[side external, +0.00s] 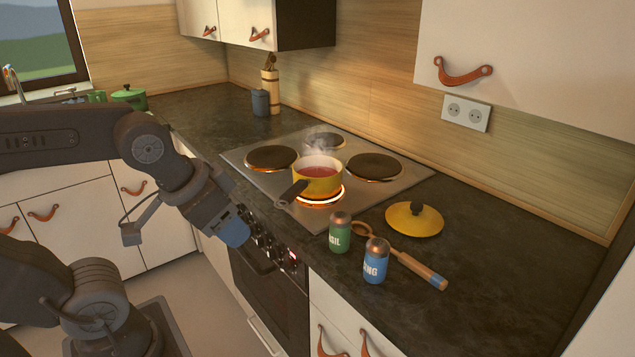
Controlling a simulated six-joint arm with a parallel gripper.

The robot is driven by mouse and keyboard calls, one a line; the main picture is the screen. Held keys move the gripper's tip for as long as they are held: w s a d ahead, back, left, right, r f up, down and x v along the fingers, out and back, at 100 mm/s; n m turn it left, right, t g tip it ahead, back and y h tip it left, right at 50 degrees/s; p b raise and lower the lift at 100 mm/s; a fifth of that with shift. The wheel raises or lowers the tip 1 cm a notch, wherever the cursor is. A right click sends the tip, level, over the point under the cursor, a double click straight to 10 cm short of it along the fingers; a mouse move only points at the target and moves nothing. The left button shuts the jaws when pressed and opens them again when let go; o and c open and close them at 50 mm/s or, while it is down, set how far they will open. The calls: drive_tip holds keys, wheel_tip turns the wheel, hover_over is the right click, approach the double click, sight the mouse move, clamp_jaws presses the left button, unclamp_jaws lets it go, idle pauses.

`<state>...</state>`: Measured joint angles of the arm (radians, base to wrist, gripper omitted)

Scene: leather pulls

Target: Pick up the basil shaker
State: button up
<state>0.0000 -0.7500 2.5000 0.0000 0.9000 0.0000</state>
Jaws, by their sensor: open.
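The basil shaker (340,238) is green with a copper-coloured cap. It stands upright on the dark counter, with part of its name showing in white letters. A blue shaker (376,263) with a similar cap and a partly visible label stands upright in front of it, to the right. My gripper (236,232) hangs in front of the stove, left of the basil shaker and well apart from it. Its blue fingertips point down and to the right. It is open, and I see nothing held in it.
A steaming yellow pot (318,177) with red contents sits on a glowing burner, its dark handle pointing toward my gripper. A yellow lid (414,219) and a wooden-handled utensil (421,269) lie close behind the shakers. The counter's right end is clear.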

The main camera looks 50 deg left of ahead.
sight(338, 237)
drive_tip(key=o, duration=0.6)
drive_tip(key=shift+c, duration=0.2)
drive_tip(key=w+d+f+n+t+h, duration=0.1)
drive_tip(key=w+d+f+t, duration=0.15)
drive_tip(key=w, duration=0.25)
drive_tip(key=w+d+f+n+t, duration=0.1)
drive_tip(key=w+d+f+n, duration=0.1)
drive_tip(key=w+d, duration=0.3)
drive_tip(key=w+d+f+n+t+h, duration=0.1)
drive_tip(key=w+d+f, duration=0.1)
drive_tip(key=w, duration=0.4)
drive_tip(key=s+a+f+n+t+y, duration=0.1)
drive_tip(key=a+f+n+t+y, duration=0.4)
drive_tip(key=f+y, duration=0.7)
drive_tip(key=shift+m+g+y, duration=0.35)
drive_tip(key=shift+m+y, duration=0.05)
drive_tip(key=shift+m, duration=0.4)
drive_tip(key=x, duration=0.4)
drive_tip(key=r+x, duration=0.1)
drive_tip(key=x, duration=0.2)
drive_tip(key=shift+s+a+r, duration=0.1)
drive_tip(key=shift+s+a, duration=0.05)
drive_tip(key=shift+a, duration=0.15)
drive_tip(key=shift+w+d+x, duration=0.1)
drive_tip(key=shift+d+x, duration=0.05)
drive_tip(key=shift+x, duration=1.4)
drive_tip(key=shift+w+d+x, duration=0.1)
drive_tip(key=shift+x, duration=1.45)
